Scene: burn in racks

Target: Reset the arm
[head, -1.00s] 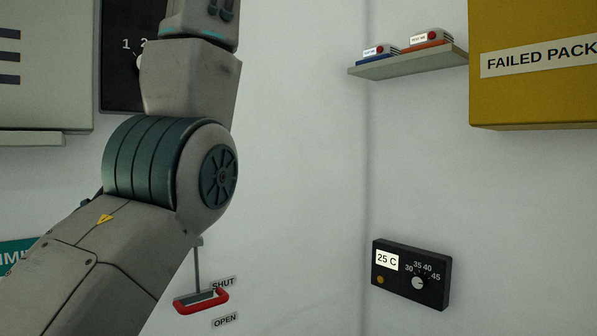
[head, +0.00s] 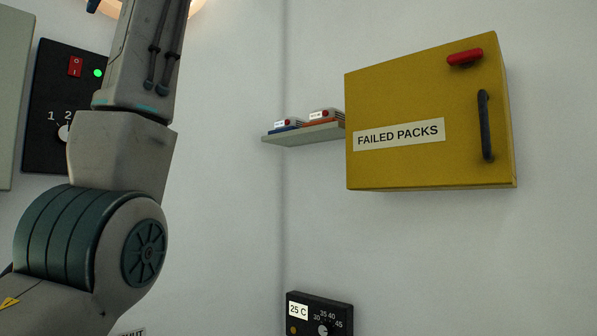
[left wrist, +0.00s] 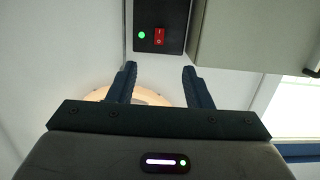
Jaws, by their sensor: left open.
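My left arm rises along the left of the head view, bent at a green-banded joint and pointing up. My left gripper is mostly cut off by the top edge of the head view; only a bit of dark blue shows there. In the left wrist view the left gripper (left wrist: 159,72) is open, its two dark blue fingers apart with nothing between them. My right gripper is not in view.
A black panel (head: 48,95) with a red switch (head: 75,66) and lit green lamp is behind my arm. A glowing round lamp (left wrist: 150,97) shows behind the fingers. A yellow FAILED PACKS box (head: 400,90), a small shelf (head: 305,136) and a 25 C controller (head: 320,315) are on the right.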

